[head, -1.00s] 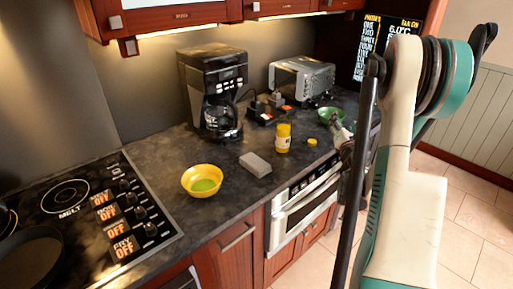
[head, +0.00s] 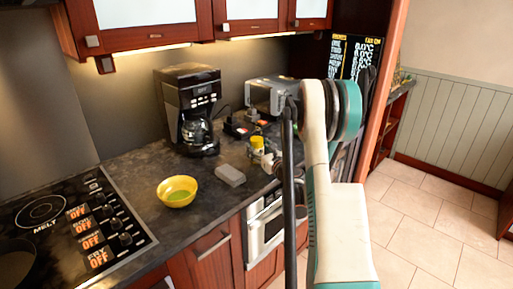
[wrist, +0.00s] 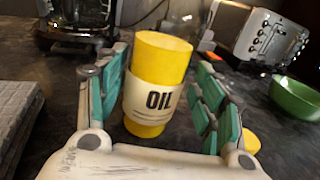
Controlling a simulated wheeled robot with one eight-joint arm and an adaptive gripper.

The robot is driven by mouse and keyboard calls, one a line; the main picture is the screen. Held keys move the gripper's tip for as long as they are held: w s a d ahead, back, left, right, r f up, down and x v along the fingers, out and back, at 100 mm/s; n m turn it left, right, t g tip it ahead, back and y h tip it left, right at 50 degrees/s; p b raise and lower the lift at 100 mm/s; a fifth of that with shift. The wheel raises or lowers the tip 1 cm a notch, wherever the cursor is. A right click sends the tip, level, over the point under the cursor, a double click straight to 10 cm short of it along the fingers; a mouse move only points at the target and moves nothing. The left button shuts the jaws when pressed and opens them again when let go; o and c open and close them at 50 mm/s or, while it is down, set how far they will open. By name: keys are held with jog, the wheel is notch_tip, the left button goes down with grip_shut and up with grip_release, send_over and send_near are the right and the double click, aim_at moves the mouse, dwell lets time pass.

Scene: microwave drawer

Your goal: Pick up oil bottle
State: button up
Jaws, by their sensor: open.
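The oil bottle (wrist: 158,85) is a yellow cylinder with a cream label reading OIL. It stands upright on the dark counter, and in the head view it shows as a small yellow shape (head: 257,143). My gripper (wrist: 161,65) is open, with one teal-padded finger on each side of the bottle. A gap shows on the right; contact on the left is hard to tell. In the head view my gripper (head: 268,161) is small and partly hidden by my arm.
A green bowl (wrist: 298,102) and a toaster (wrist: 268,38) stand to the right. A coffee maker (head: 188,110) is behind. A grey block (head: 230,175) and yellow bowl (head: 177,191) sit left of the bottle. A yellow lid (wrist: 250,141) lies near the right finger.

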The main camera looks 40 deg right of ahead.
aim_at(253, 142)
jog(key=x, duration=0.1)
jog(key=b+x, duration=0.1)
jog(key=x, duration=0.2)
jog(key=shift+w+a+b, duration=0.1)
jog(key=shift+a+b, duration=0.15)
jog(key=shift+b, duration=0.1)
jog(key=shift+w+d+r, duration=0.15)
jog(key=shift+w, duration=0.5)
jog(key=c, duration=1.2)
jog(key=shift+c, duration=0.9)
